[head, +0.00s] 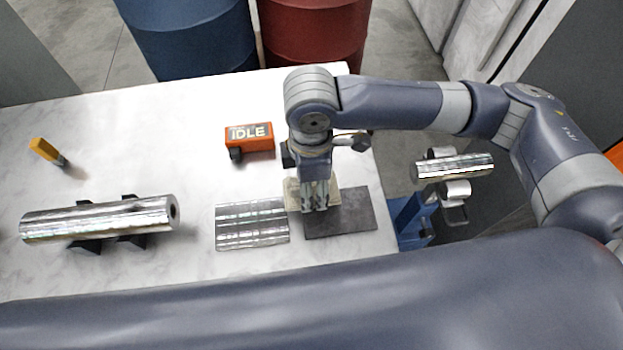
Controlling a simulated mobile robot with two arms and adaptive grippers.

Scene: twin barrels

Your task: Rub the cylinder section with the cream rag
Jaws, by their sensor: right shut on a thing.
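A shiny metal cylinder (95,220) lies on black supports at the left of the white table. A second, shorter shiny cylinder (455,167) rests on a blue stand beyond the table's right edge. I cannot tell which is the cylinder section. My right gripper (315,204) points down over the table and is shut on the cream rag (293,190). The gripper hides the rag's middle; the rag shows on both sides of it, between the metal sheet and the dark mat. My left gripper is not in view.
A ribbed, shiny metal sheet (251,224) and a dark grey mat (345,222) lie near the right gripper. An orange IDLE box (249,137) stands behind them. A yellow-handled tool (46,151) is at far left. Blue (190,40) and red (315,35) barrels stand behind the table.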

